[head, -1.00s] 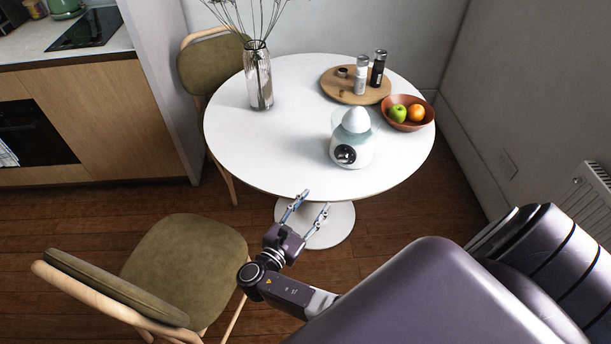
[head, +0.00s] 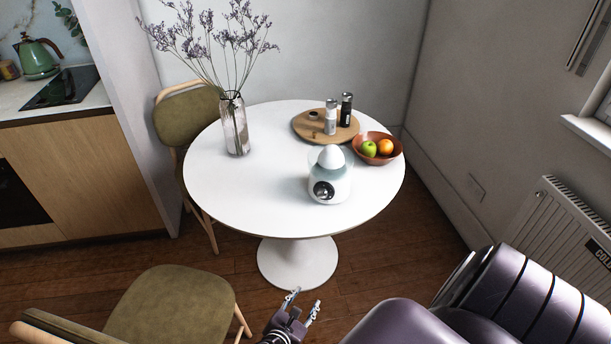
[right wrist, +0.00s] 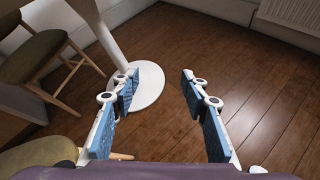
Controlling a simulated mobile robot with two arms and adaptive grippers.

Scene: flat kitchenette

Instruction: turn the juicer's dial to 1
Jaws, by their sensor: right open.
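The juicer (head: 329,176) is white with a pale cone on top and stands upright near the front right of the round white table. Its dark round dial (head: 323,191) faces me; the setting is too small to read. My right gripper (head: 304,299) is open and empty, low in front of the table and below its top, apart from the juicer. In the right wrist view its two blue-padded fingers (right wrist: 165,95) are spread, with floor between them. The juicer is not in the right wrist view. My left gripper is not in view.
The table (head: 240,205) is clear at its front left. A glass vase (head: 236,130) stands at the left, a wooden tray (head: 300,125) with shakers behind the juicer, and a fruit bowl (head: 395,157) at the right. A green chair (head: 175,305) stands front left.

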